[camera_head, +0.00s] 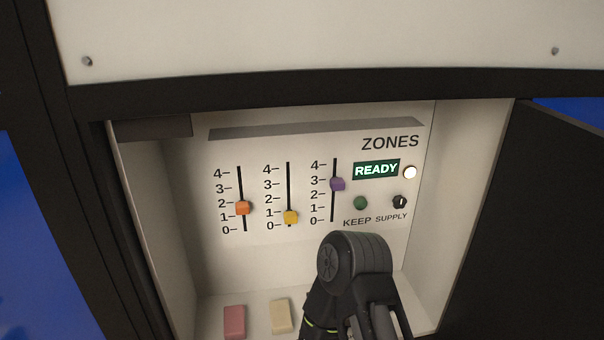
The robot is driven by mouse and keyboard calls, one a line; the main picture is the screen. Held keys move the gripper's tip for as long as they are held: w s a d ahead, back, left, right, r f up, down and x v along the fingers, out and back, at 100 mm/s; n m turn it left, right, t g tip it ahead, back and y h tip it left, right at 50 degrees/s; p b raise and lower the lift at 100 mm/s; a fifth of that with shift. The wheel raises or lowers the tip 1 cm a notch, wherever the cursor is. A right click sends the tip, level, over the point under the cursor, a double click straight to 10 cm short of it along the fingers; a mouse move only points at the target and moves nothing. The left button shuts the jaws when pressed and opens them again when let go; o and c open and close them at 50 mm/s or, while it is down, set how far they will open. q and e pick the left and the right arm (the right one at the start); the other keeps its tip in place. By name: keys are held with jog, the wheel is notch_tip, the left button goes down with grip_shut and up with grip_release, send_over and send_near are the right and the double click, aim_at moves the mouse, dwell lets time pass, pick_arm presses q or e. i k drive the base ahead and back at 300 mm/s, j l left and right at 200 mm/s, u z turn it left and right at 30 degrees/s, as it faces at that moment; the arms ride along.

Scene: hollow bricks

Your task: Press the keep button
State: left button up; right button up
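The keep button is a small round green button (360,203) on the back panel of an open cabinet, above the KEEP label and below a lit READY display (376,170). A dark link of one of my arms rises from the bottom edge, right of centre, with its rounded joint below the KEEP label. It does not cover the button. No gripper fingers show, and I cannot tell which arm this is.
Orange (243,208), yellow (291,217) and purple (338,184) sliders sit left of the button. A black SUPPLY knob (400,202) and a white lamp (410,172) are to its right. Red (234,321) and cream (282,316) blocks lie on the cabinet floor. A dark door (530,220) stands open at right.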

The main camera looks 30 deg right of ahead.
aim_at(360, 203)
jog(key=z, duration=1.25)
